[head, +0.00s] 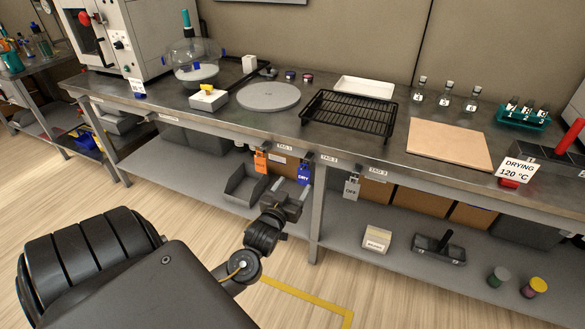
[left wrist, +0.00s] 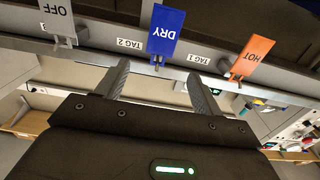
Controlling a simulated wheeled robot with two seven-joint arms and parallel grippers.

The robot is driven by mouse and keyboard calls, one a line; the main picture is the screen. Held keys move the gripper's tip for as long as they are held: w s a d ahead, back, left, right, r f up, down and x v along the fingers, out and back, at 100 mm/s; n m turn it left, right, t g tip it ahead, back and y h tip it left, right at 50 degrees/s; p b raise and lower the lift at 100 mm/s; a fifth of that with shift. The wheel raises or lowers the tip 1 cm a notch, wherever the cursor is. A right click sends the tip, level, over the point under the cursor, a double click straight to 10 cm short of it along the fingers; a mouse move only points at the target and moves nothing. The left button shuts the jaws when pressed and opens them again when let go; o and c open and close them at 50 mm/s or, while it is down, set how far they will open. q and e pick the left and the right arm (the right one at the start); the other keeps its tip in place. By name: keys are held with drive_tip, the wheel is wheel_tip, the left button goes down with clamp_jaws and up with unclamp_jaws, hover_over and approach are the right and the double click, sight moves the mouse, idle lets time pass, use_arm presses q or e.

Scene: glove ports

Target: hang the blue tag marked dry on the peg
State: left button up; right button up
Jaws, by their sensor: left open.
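The blue tag marked DRY (head: 304,175) hangs under the bench's front edge, between an orange tag (head: 261,161) and a grey tag marked OFF (head: 351,188). In the left wrist view the blue tag (left wrist: 166,32) hangs at a small peg (left wrist: 158,60) on the rail, between the TAG 1 and TAG 2 labels. My left gripper (head: 288,196) is open and empty, just below and in front of the blue tag. In the left wrist view its fingers (left wrist: 157,76) stand either side of the peg's line, apart from the tag. My right gripper is out of view.
The orange tag reads HOT (left wrist: 253,55) in the left wrist view. The bench top (head: 390,160) is above my gripper. A grey open bin (head: 245,185) stands on the lower shelf behind it.

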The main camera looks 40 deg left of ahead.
sight(306, 166)
use_arm(q)
drive_tip(key=x, duration=1)
drive_tip(key=shift+w+a+b, duration=0.1)
drive_tip(key=shift+w+b, duration=0.15)
drive_tip(key=shift+b, duration=0.05)
drive_tip(key=shift+w, duration=0.15)
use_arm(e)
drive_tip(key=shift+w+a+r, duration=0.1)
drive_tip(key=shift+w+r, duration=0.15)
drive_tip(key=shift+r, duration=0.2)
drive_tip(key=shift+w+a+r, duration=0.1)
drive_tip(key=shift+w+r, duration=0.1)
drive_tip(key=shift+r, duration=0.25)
use_arm(q)
drive_tip(key=c, duration=1)
drive_tip(key=shift+r, duration=0.1)
drive_tip(key=shift+c, duration=0.2)
drive_tip(key=shift+r+p, duration=0.25)
drive_tip(key=shift+p, duration=0.3)
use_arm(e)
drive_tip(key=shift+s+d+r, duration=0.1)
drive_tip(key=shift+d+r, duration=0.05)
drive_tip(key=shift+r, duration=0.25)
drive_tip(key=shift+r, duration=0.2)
